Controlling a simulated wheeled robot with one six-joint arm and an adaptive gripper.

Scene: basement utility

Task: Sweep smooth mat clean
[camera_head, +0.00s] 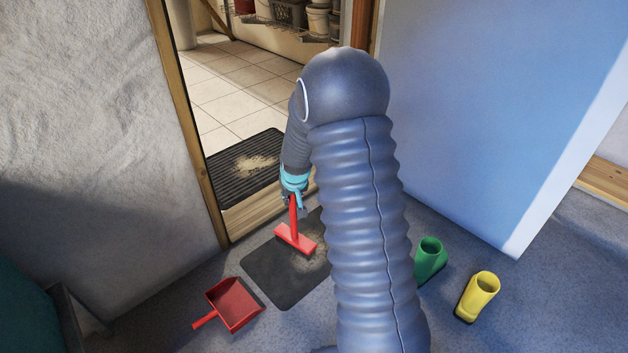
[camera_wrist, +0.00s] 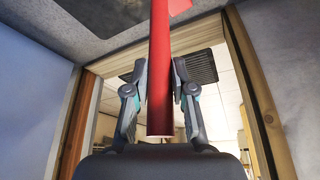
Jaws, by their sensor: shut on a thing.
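My gripper (camera_head: 296,203) is shut on the upright handle of a red brush (camera_head: 296,238). In the wrist view the red handle (camera_wrist: 161,80) stands between the two fingers. The brush head is over the smooth dark mat (camera_head: 270,273), near sandy debris (camera_head: 312,263) on the mat; I cannot tell whether it touches. My arm hides the mat's right part. A ribbed dark mat (camera_head: 225,165) with a sandy patch (camera_head: 252,164) lies beyond the doorway. A red dustpan (camera_head: 233,303) lies on the floor left of the smooth mat.
A wooden door frame (camera_head: 188,120) and raised sill (camera_head: 252,207) bound the doorway. A blue door (camera_head: 480,110) stands at right. Bare floor lies around the dustpan.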

